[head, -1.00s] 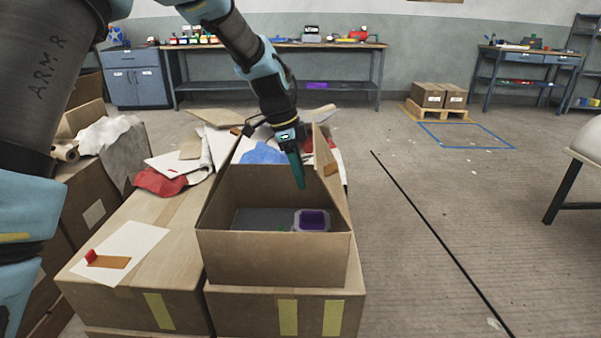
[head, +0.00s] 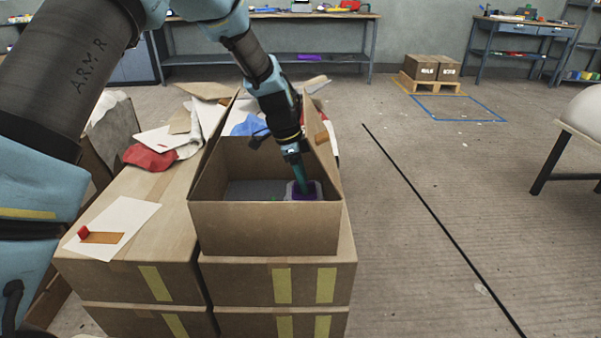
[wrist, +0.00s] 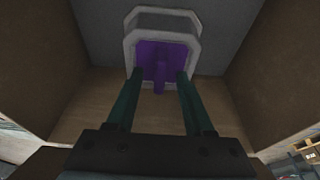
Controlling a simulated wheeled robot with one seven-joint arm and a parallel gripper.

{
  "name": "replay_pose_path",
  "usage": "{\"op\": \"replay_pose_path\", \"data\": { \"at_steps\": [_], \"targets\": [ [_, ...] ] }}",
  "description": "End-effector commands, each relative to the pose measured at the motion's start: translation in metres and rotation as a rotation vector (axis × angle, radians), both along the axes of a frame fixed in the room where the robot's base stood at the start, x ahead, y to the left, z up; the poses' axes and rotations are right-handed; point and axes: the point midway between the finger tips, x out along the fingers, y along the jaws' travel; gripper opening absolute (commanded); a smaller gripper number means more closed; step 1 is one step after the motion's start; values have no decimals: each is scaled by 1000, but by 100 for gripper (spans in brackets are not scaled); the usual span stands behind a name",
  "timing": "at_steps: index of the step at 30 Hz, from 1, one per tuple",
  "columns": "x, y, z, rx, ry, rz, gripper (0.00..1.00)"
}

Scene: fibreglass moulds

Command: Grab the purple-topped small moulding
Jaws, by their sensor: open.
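The small moulding (head: 291,189) has a pale grey rim and a purple top. It sits inside the open cardboard box (head: 265,228), toward the right side. My gripper (head: 301,187) reaches down into the box at the moulding. In the wrist view my gripper (wrist: 160,76) is open, its two green fingers at either side of the purple face. I cannot tell whether the fingers touch it.
The box walls rise close around my gripper.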

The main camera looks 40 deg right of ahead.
Motion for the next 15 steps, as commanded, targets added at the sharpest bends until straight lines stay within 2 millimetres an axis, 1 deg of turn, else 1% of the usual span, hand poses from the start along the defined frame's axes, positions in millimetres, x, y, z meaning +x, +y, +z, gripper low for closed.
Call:
{"op": "replay_pose_path", "data": {
  "at_steps": [7,15],
  "targets": [
    [0,0,0,0,0,0,51],
    [0,0,0,0,0,0,21]
  ]
}}
